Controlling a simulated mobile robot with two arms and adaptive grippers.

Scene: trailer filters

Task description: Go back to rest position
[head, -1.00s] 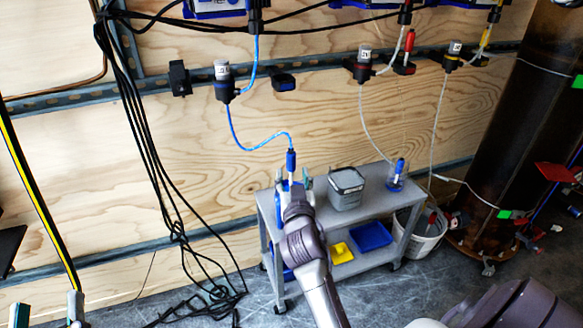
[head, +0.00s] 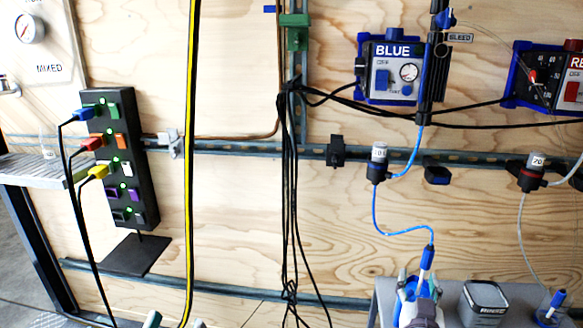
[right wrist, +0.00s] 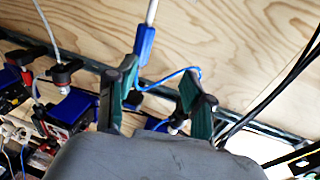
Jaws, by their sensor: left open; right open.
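My right gripper (head: 420,280) is at the bottom right of the head view, in front of the grey cart. Its green-tipped fingers also show, wide apart, in the right wrist view (right wrist: 160,85). A blue connector (head: 427,257) on a blue tube stands at the fingertips in the head view. The connector also shows beyond the open fingers in the right wrist view (right wrist: 145,43), not clamped. My left gripper (head: 175,321) is open at the bottom edge of the head view, with only its fingertips in the picture.
The grey cart (head: 530,292) carries a grey container (head: 485,302). A blue filter unit (head: 393,68) and a red unit (head: 548,80) hang on the plywood wall. Black cables (head: 290,190) hang down the middle. A black power strip (head: 122,160) with coloured plugs is at left.

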